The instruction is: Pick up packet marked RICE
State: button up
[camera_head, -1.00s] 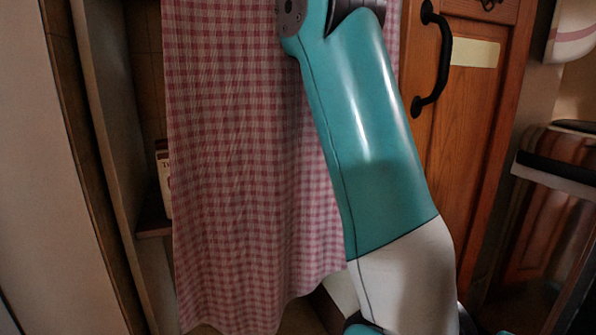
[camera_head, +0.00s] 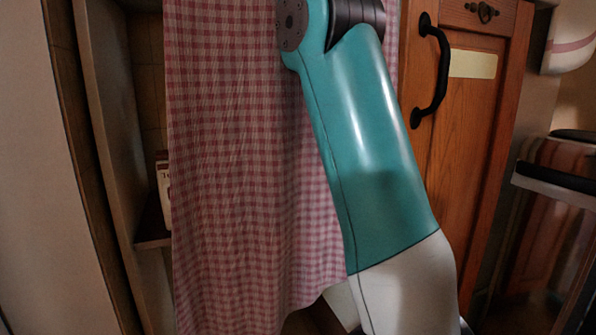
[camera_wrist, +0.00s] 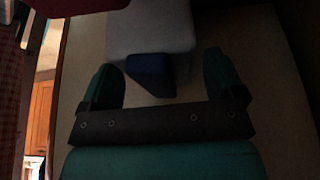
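No lettering reading RICE is legible in either view. In the wrist view a pale, box-like object (camera_wrist: 150,32) with a dark blue block-like part (camera_wrist: 150,75) at its near end lies ahead of my gripper (camera_wrist: 160,62). I cannot tell whether this is the rice packet. My two teal fingers are spread wide, one to each side of the blue part, with visible gaps. In the head view my gripper is out of sight. A pale packet (camera_head: 163,185) with partly hidden lettering stands on a shelf at the curtain's left edge.
A red checked curtain (camera_head: 240,170) hangs in front of the shelves and hides most of them. The shelf board (camera_head: 152,241) shows at left. A wooden cabinet door (camera_head: 465,130) with a black handle (camera_head: 437,75) is at right. The wrist view is dim.

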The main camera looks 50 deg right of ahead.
jog(key=c, duration=1.5)
jog(key=shift+o, duration=0.2)
jog(key=shift+r, duration=0.1)
